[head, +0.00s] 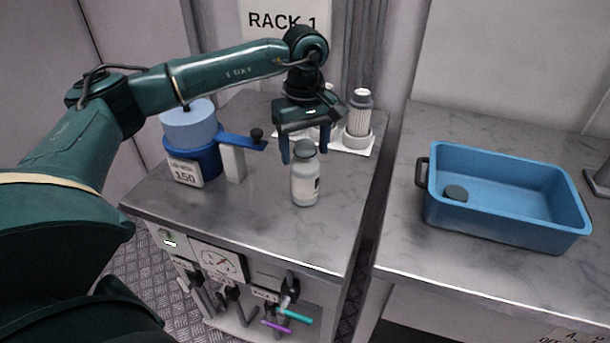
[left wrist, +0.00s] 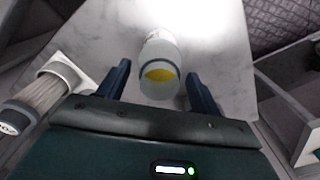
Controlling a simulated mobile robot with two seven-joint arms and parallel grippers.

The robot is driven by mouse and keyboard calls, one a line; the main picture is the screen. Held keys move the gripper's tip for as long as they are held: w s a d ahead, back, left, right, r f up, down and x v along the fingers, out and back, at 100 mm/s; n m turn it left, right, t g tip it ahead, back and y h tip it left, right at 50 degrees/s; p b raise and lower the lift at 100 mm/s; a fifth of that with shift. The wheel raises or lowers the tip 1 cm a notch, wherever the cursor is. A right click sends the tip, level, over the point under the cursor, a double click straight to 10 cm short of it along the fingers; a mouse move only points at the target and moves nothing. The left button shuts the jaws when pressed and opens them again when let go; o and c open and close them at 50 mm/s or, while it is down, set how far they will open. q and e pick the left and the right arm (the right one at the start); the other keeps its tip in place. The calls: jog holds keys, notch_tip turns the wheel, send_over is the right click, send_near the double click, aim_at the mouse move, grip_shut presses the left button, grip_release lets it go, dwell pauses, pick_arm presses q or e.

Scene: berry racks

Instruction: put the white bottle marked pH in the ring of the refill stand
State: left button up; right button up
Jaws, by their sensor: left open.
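A white bottle (head: 305,186) with a grey cap stands upright near the middle of the left counter. A dark label edge shows on its right side; I cannot read pH on it. My left gripper (head: 305,150) is open above it, fingers pointing down, one to each side of the cap. In the left wrist view the bottle (left wrist: 160,55) shows a yellow patch and lies between the open fingers (left wrist: 158,88), with a gap on both sides. I cannot clearly make out the ring of the refill stand. My right gripper is not in view.
A blue holder (head: 190,160) marked 150, with a light-blue cylinder, stands left of the bottle. A white filter cartridge (head: 359,118) stands behind right. A blue tub (head: 510,225) with a dark round piece inside sits on the right counter, across a gap.

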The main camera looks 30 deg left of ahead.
pick_arm(q)
jog(key=shift+c, duration=0.4)
grip_shut()
